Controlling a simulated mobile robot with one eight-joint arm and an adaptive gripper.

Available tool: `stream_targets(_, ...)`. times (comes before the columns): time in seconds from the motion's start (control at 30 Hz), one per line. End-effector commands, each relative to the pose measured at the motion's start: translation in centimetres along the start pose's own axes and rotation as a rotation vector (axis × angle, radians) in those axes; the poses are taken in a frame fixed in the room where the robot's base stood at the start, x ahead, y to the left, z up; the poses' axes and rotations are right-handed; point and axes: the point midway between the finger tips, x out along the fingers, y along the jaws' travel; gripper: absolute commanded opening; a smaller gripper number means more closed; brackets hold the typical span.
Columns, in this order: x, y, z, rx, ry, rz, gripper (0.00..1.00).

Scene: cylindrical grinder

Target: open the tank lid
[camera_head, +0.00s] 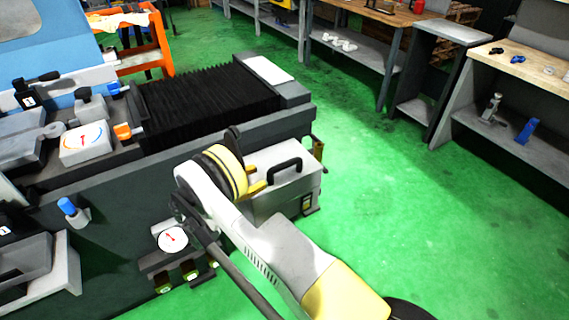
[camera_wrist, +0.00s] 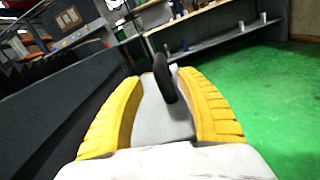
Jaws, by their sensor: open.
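The tank (camera_head: 270,208) is a grey box standing on the floor against the grinder's side. Its lid (camera_head: 262,160) looks closed, with a black arched handle (camera_head: 285,165) on top. My gripper (camera_head: 260,184) is at the tank's left side, close to the lid and handle. In the wrist view my gripper (camera_wrist: 160,78) has its two yellow fingers spread apart. The black handle (camera_wrist: 163,75) stands between the fingertips, above the grey lid (camera_wrist: 165,122). I cannot tell whether either finger touches the handle. My arm hides part of the tank.
The dark grinder body (camera_head: 225,125) with its black bellows (camera_head: 205,97) borders the tank. Shelves and a workbench (camera_head: 525,75) stand at the back and right. The green floor (camera_head: 420,205) right of the tank is clear. A dial gauge (camera_head: 172,239) sits low on the grinder's side.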

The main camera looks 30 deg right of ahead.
Motion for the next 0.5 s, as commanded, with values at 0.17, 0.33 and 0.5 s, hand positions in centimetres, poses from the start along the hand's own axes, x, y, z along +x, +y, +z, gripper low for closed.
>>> stream_targets(0.17,2.6,-0.1,-0.2,0.000,-0.001,-0.004,0.45)
stream_targets(0.33,6.1,-0.1,-0.3,0.000,0.000,-0.004,0.45)
stream_targets(0.5,9.0,-0.1,-0.3,0.000,0.001,-0.002,0.45)
